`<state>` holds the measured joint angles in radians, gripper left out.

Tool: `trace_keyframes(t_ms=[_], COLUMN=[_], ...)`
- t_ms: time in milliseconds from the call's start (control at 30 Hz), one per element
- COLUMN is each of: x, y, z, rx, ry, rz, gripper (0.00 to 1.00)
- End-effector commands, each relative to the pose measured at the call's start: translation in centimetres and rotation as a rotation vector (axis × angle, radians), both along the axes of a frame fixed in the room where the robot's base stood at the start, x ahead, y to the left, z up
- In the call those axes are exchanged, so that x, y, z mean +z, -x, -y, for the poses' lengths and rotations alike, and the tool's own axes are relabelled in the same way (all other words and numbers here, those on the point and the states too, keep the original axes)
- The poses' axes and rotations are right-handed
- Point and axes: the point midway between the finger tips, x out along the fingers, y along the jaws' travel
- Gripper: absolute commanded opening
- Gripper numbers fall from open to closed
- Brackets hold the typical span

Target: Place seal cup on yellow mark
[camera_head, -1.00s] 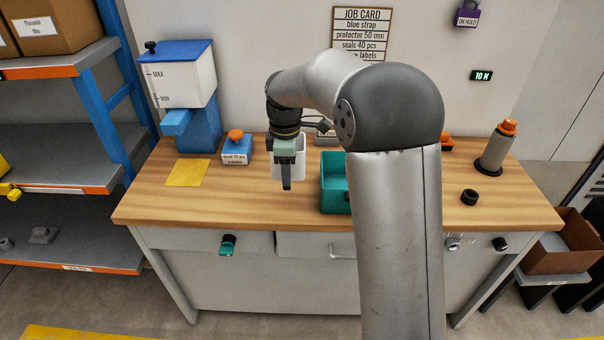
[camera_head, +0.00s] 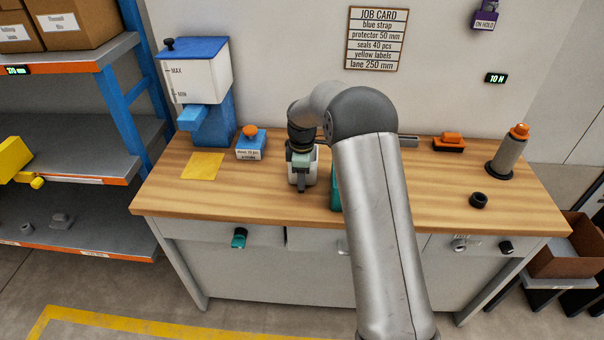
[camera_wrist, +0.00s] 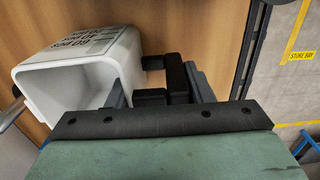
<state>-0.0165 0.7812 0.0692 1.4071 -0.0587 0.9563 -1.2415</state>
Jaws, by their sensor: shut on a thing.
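The white seal cup (camera_head: 314,165) is upright at my gripper, over the middle-left of the bench in the head view. In the wrist view the cup (camera_wrist: 75,72) shows dark printing on its side and an open, empty-looking mouth. I cannot tell whether the cup's base touches the bench. The yellow mark (camera_head: 202,166) is a bare square on the bench, left of the cup and apart from it.
A blue and white dispenser (camera_head: 205,90) stands behind the mark. A blue box with an orange knob (camera_head: 250,146) sits between mark and cup, farther back. A teal bin (camera_head: 335,190) is right of the cup, mostly hidden by my arm. A black ring (camera_head: 478,200) lies right.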

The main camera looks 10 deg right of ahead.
Motion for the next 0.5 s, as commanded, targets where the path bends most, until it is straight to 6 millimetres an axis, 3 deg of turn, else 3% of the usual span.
trace_keyframes(t_ms=[200,233,300,500], x=[-0.39,-0.39,-0.28,-0.26], y=[-0.01,0.0,0.0,0.0], z=[0.0,0.0,0.0,-0.01], rx=[0.0,0.0,0.0,0.0], ry=[0.0,0.0,0.0,0.0], rz=[0.0,0.0,0.0,0.0], gripper=[0.23,0.5,0.69,0.69])
